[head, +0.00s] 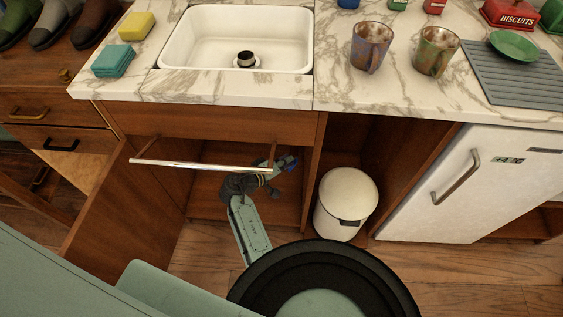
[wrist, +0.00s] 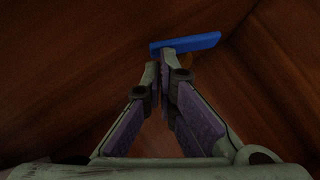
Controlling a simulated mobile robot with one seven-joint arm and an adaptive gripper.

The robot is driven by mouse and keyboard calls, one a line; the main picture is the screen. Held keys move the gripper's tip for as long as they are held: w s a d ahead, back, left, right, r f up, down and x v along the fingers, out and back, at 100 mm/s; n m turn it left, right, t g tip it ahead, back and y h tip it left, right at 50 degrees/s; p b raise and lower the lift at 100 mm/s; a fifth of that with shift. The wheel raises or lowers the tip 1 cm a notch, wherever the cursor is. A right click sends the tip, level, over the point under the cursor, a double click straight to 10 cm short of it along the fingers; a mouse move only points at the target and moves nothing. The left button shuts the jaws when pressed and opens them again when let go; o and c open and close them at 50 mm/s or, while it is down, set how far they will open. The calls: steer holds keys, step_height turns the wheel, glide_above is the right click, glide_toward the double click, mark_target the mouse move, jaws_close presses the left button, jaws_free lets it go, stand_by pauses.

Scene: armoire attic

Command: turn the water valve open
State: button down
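The water valve shows as a blue bar handle (wrist: 190,42) in the wrist view, with a brownish stem (wrist: 184,61) partly hidden behind my fingers. In the head view the blue handle (head: 288,162) is small, inside the open cabinet under the sink. My gripper (wrist: 160,66) has its two fingers brought together, with the tips at the lower left part of the handle. The tips overlap the handle's edge in the picture; whether they touch it I cannot tell. The handle does not appear to lie between the fingers.
The open cabinet door (head: 125,205) stands at the left, and a metal bar (head: 200,165) crosses in front of the opening. A white bin (head: 345,203) stands close to the right of my arm. The sink (head: 238,40) and countertop (head: 220,88) are above. A white fridge (head: 470,185) is further right.

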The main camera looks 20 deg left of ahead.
steer(key=shift+w+d+r+m+g+y+p, duration=0.2)
steer(key=shift+d+m+g+y+p, duration=0.3)
steer(key=shift+d+m+y+p, duration=0.35)
stand_by(0.7)
steer(key=shift+w+d+m+g+y+p, duration=0.1)
steer(key=shift+d+m+g+y+p, duration=0.35)
steer(key=shift+y+p, duration=0.5)
stand_by(0.8)
steer(key=shift+w+d+f, duration=0.1)
steer(key=shift+w+d, duration=0.1)
steer(key=shift+d, duration=0.35)
stand_by(0.7)
steer(key=shift+w+d+f, duration=0.1)
steer(key=shift+d+f, duration=0.25)
steer(key=shift+d, duration=0.25)
stand_by(0.5)
steer(key=shift+a+r, duration=0.2)
stand_by(0.5)
